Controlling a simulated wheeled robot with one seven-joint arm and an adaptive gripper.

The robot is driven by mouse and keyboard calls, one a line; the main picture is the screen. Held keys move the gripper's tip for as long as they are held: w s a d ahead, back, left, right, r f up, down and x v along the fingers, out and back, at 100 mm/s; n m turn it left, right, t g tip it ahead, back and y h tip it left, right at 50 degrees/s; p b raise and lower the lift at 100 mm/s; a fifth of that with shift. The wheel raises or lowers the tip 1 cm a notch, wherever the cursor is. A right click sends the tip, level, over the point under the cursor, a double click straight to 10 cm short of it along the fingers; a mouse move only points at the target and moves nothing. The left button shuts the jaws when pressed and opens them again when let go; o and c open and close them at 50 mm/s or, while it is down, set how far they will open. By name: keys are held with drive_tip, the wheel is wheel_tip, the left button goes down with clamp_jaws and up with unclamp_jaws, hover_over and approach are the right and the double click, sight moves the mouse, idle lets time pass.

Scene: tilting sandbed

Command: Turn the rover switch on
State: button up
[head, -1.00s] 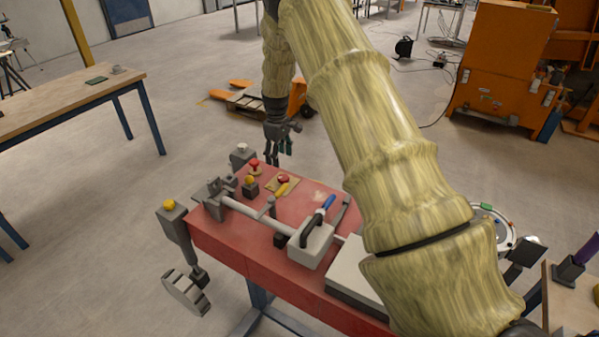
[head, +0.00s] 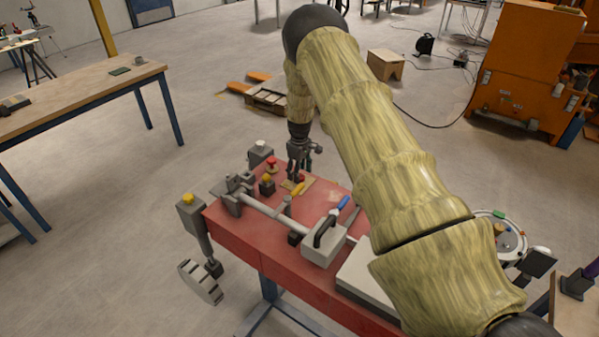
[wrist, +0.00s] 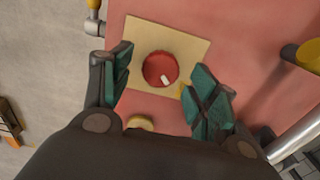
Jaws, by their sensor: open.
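A round red knob (wrist: 160,69) with a short white mark sits on a square tan plate (wrist: 190,38), seen from above in the wrist view. I take it to be the rover switch. The plate lies flat on the red tabletop (head: 285,240). My gripper (wrist: 161,84) is open above the knob, with one teal-padded finger on each side of it and nothing held. The fingers look apart from the knob. In the head view my gripper (head: 303,166) points down over the plate and partly hides the knob. A small yellow piece (head: 298,188) shows by the plate's near edge.
A red button (head: 271,162) and a yellow-topped block (head: 267,181) stand left of my gripper. A grey bar (head: 262,210) and a grey block with a blue-tipped handle (head: 325,240) lie nearer.

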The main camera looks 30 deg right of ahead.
drive_tip(key=shift+f, duration=0.75)
drive_tip(key=c, duration=1)
